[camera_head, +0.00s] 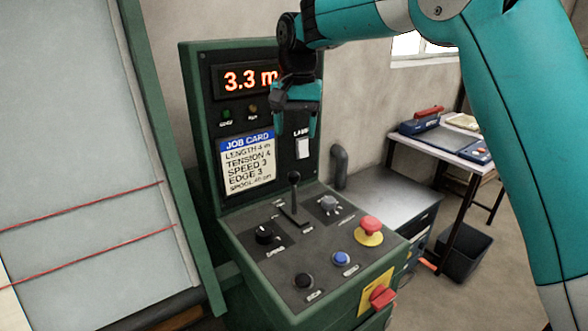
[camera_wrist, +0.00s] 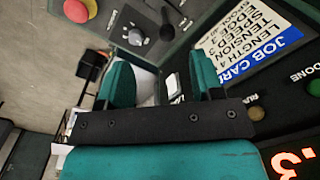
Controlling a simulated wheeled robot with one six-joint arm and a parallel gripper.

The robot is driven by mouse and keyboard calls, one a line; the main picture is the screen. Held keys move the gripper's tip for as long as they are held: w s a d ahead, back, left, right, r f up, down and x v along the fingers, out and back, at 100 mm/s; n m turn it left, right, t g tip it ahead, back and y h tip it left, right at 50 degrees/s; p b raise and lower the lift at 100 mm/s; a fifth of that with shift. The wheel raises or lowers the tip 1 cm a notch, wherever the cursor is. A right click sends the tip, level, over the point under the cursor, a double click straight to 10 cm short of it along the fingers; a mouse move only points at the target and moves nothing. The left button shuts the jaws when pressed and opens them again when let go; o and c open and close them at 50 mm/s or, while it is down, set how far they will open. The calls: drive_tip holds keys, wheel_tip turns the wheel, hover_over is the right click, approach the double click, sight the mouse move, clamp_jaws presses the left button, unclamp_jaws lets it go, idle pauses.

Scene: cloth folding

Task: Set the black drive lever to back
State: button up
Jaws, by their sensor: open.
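The black drive lever (camera_head: 294,196) stands up from a slot in the middle of the sloped console top, its round knob uppermost. It also shows near the top of the wrist view (camera_wrist: 166,31). Its slot labels are too small to read. My teal gripper (camera_head: 297,123) hangs in front of the upright panel, above the lever and apart from it. In the wrist view my gripper (camera_wrist: 160,82) has its two fingers spread with nothing between them. The lever lies beyond the fingertips there.
On the console are a black dial (camera_head: 264,235), a grey knob (camera_head: 328,203), a red mushroom button (camera_head: 370,227), a blue button (camera_head: 341,258) and a black button (camera_head: 304,281). The upright panel holds a job card (camera_head: 248,164) and a white switch (camera_head: 304,149). A cloth frame stands left.

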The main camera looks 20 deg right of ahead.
sight(294, 183)
drive_tip(key=w+d+m+p, duration=0.1)
drive_tip(key=w+m, duration=0.2)
drive_tip(key=w, duration=0.2)
drive_tip(key=f+p, duration=0.1)
drive_tip(key=f, duration=0.4)
drive_tip(key=f+p, duration=0.1)
drive_tip(key=f, duration=0.5)
drive_tip(key=f+p, duration=0.1)
drive_tip(key=f, duration=0.5)
drive_tip(key=shift+s+f+p, duration=0.1)
drive_tip(key=shift+s+p, duration=0.15)
drive_tip(key=shift+p, duration=0.1)
